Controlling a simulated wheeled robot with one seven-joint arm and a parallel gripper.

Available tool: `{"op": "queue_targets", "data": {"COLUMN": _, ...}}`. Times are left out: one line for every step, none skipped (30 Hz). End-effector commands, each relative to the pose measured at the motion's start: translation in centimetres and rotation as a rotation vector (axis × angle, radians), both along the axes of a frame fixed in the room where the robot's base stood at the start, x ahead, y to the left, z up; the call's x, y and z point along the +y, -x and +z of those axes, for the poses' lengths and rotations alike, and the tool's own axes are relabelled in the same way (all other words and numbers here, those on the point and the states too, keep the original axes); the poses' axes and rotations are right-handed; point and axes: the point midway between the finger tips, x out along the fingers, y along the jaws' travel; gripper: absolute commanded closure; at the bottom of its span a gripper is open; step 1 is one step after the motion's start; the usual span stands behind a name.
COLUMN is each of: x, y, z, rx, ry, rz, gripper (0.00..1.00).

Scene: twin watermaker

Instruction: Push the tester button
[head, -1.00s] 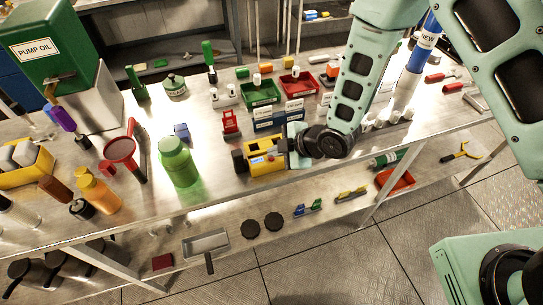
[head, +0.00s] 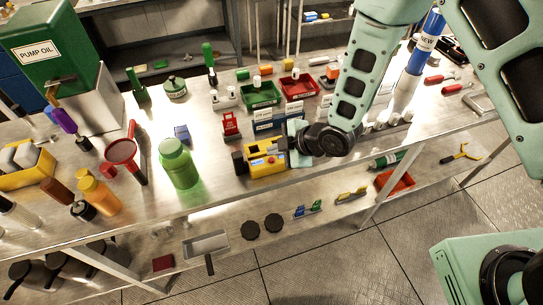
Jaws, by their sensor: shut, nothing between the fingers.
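A yellow tester (head: 266,165) with a small display stands near the front edge of the metal workbench (head: 222,183). A black round part sits at its left end. My gripper (head: 286,147) reaches in from the right, at the tester's upper right side. Its fingers are small in view and look shut with nothing between them. I cannot tell whether they touch the tester. The tester's button cannot be made out clearly; my gripper may cover part of that side.
A green bottle (head: 178,163) stands left of the tester. A red device (head: 230,124), a green bin (head: 260,94) and a red bin (head: 299,86) lie behind it. A blue and white cylinder (head: 424,45) stands at right. A lower shelf (head: 225,222) holds tools.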

Motion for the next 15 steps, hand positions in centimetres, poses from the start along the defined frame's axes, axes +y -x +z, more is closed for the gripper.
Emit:
{"op": "queue_targets", "data": {"x": 0.0, "y": 0.0, "z": 0.0, "rx": 0.0, "ry": 0.0, "rz": 0.0, "gripper": 1.0}}
{"op": "queue_targets", "data": {"x": 0.0, "y": 0.0, "z": 0.0, "rx": 0.0, "ry": 0.0, "rz": 0.0, "gripper": 1.0}}
{"op": "queue_targets", "data": {"x": 0.0, "y": 0.0, "z": 0.0, "rx": 0.001, "ry": 0.0, "rz": 0.001, "gripper": 1.0}}
{"op": "queue_targets", "data": {"x": 0.0, "y": 0.0, "z": 0.0, "rx": 0.001, "ry": 0.0, "rz": 0.001, "gripper": 1.0}}
{"op": "queue_targets", "data": {"x": 0.0, "y": 0.0, "z": 0.0, "rx": 0.001, "ry": 0.0, "rz": 0.001, "gripper": 1.0}}
{"op": "queue_targets", "data": {"x": 0.0, "y": 0.0, "z": 0.0, "rx": 0.001, "ry": 0.0, "rz": 0.001, "gripper": 1.0}}
{"op": "queue_targets", "data": {"x": 0.0, "y": 0.0, "z": 0.0, "rx": 0.001, "ry": 0.0, "rz": 0.001, "gripper": 1.0}}
{"op": "queue_targets", "data": {"x": 0.0, "y": 0.0, "z": 0.1, "rx": 0.001, "ry": 0.0, "rz": 0.001, "gripper": 1.0}}
{"op": "queue_targets", "data": {"x": 0.0, "y": 0.0, "z": 0.2, "rx": 0.0, "ry": 0.0, "rz": 0.0, "gripper": 1.0}}
{"op": "queue_targets", "data": {"x": 0.0, "y": 0.0, "z": 0.3, "rx": 0.0, "ry": 0.0, "rz": 0.0, "gripper": 1.0}}
{"op": "queue_targets", "data": {"x": 0.0, "y": 0.0, "z": 0.5, "rx": 0.0, "ry": 0.0, "rz": 0.0, "gripper": 1.0}}
{"op": "queue_targets", "data": {"x": 0.0, "y": 0.0, "z": 0.8, "rx": 0.0, "ry": 0.0, "rz": 0.0, "gripper": 1.0}}
{"op": "queue_targets", "data": {"x": 0.0, "y": 0.0, "z": 1.0, "rx": -0.001, "ry": 0.0, "rz": 0.001, "gripper": 1.0}}
{"op": "queue_targets", "data": {"x": 0.0, "y": 0.0, "z": 1.3, "rx": -0.001, "ry": 0.0, "rz": 0.001, "gripper": 1.0}}
{"op": "queue_targets", "data": {"x": 0.0, "y": 0.0, "z": 1.7, "rx": -0.001, "ry": 0.0, "rz": 0.001, "gripper": 1.0}}
